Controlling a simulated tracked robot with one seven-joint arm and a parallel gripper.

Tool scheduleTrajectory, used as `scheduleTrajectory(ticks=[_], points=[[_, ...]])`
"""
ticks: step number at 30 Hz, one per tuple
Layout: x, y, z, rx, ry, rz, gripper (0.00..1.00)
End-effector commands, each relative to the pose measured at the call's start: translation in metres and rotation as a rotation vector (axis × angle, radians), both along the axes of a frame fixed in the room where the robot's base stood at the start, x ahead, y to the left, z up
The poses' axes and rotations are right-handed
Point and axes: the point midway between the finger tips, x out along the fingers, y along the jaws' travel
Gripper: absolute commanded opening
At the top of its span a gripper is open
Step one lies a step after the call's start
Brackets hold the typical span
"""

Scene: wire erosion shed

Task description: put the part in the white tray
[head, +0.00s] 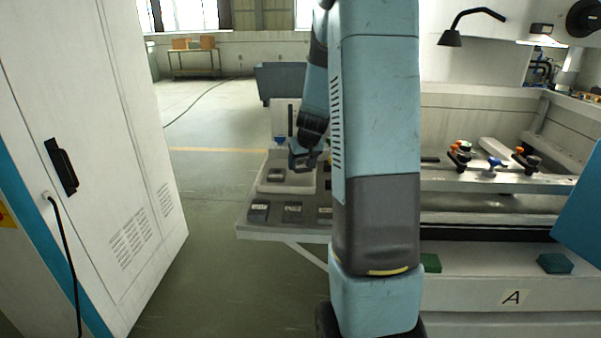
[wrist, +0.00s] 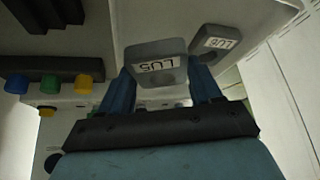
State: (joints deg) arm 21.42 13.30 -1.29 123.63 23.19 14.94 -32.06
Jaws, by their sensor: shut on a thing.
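My gripper (head: 304,161) is over the right part of the white tray (head: 264,187), which stands on a grey side table. In the wrist view, my gripper (wrist: 162,72) has its two blue fingers shut on a grey block-like part (wrist: 155,52) with a white label that seems to read LU5. The white tray (wrist: 140,20) shows behind the held part. A second labelled grey part (wrist: 215,42) lies in the tray; it also shows in the head view (head: 276,174). The head view does not clearly show the gap between the held part and the tray floor.
Several grey labelled parts, one at the left (head: 258,212), one beside it (head: 292,212), lie along the table's front edge (head: 270,232). A white cabinet (head: 90,150) stands left. A machine bench (head: 480,280) stands right. The floor between is clear.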

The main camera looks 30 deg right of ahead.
Motion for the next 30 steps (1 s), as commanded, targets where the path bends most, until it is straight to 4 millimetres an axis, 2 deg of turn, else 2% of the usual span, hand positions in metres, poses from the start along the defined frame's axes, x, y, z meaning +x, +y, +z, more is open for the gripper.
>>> scheduleTrajectory(ticks=[8, 17, 30], points=[[0.01, -0.002, -0.01, -0.001, -0.003, 0.001, 0.11], [0.011, -0.002, -0.042, 0.0, -0.001, -0.001, 0.11], [0.011, -0.003, -0.047, -0.001, -0.002, 0.0, 0.11]])
